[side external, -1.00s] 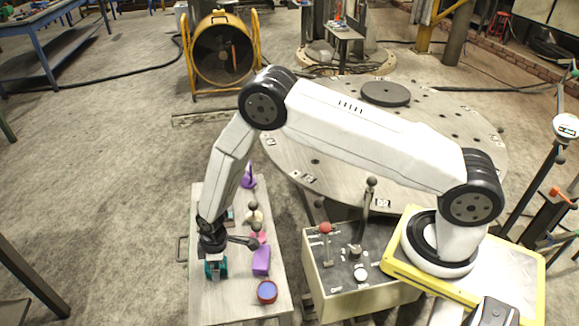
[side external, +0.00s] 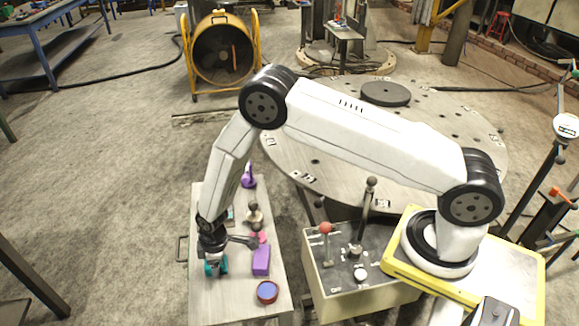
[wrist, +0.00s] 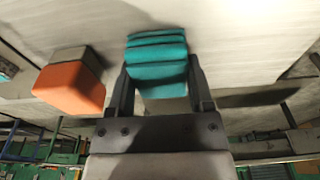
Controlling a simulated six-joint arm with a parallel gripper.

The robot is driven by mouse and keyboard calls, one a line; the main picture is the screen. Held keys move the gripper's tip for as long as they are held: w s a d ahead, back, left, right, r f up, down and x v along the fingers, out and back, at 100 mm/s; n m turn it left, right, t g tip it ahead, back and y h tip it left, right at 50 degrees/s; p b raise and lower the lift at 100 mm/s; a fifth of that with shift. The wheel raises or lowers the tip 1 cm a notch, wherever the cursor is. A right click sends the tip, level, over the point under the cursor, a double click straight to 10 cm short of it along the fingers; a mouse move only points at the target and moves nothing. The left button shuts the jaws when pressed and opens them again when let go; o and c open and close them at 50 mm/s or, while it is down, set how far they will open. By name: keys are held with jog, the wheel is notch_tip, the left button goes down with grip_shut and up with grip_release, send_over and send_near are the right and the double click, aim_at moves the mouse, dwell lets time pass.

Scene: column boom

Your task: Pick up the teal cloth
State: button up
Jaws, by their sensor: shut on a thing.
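The teal cloth (wrist: 157,62) is a folded, ridged bundle. In the wrist view it sits between the two fingers of my gripper (wrist: 160,85), which are shut on it from both sides. In the side view my gripper (side external: 215,262) points down over the left part of the bench, with the teal cloth (side external: 222,264) at its tips, partly hidden by the gripper. I cannot tell whether the cloth touches the bench top.
The narrow bench (side external: 230,300) also bears a purple block (side external: 261,260), a red-rimmed blue round container (side external: 267,292), a pink piece and a purple item (side external: 248,178) at the far end. An orange block (wrist: 70,88) is left of the cloth in the wrist view. A control console (side external: 340,290) stands right.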

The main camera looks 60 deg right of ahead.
jog(key=shift+r, duration=0.85)
jog(key=s+d+r, duration=0.3)
jog(key=s+r, duration=0.8)
jog(key=s, duration=0.2)
jog(key=shift+s+d, duration=0.15)
jog(key=shift+s, duration=0.15)
jog(key=o, duration=0.5)
jog(key=c, duration=0.3)
jog(key=shift+c, duration=0.2)
